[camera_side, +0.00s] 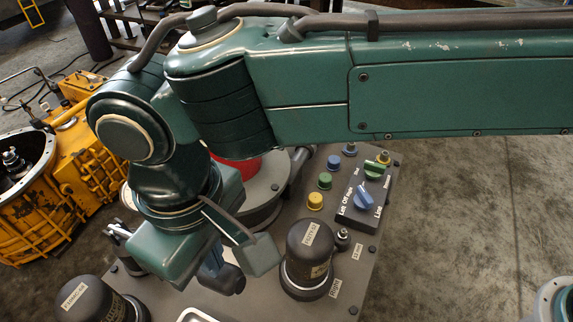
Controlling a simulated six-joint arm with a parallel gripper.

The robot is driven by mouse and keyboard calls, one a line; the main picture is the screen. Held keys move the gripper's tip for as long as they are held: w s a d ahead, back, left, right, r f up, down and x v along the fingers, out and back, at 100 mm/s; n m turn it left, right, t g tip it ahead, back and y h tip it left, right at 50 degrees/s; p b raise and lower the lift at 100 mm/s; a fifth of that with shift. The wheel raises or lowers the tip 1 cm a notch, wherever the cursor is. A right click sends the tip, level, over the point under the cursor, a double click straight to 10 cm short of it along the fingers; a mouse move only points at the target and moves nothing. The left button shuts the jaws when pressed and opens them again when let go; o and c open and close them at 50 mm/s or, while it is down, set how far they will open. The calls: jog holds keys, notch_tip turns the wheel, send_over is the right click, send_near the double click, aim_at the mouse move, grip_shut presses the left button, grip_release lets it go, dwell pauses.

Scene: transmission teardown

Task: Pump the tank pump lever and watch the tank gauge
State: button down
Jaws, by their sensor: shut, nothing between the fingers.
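My gripper (240,274) hangs below my green arm, over the grey bench plate (375,215), left of a labelled black domed canister (309,249). It is shut with nothing held. A dark blue-grey rounded piece shows beside its teal finger; I cannot tell whether it is part of the gripper or a handle. No pump lever or tank gauge can be clearly made out. My arm hides much of the bench behind it, including most of a red part (243,171) above a round grey base (268,198).
A control box (362,200) with blue and green knobs stands right, beside coloured buttons (316,201). Another black canister (90,302) is at the lower left, near a metal tray rim (197,315). A yellow transmission housing (85,165) stands left.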

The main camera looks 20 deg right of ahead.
jog(key=shift+f, duration=0.1)
jog(key=shift+f, duration=3.65)
jog(key=shift+r, duration=3.75)
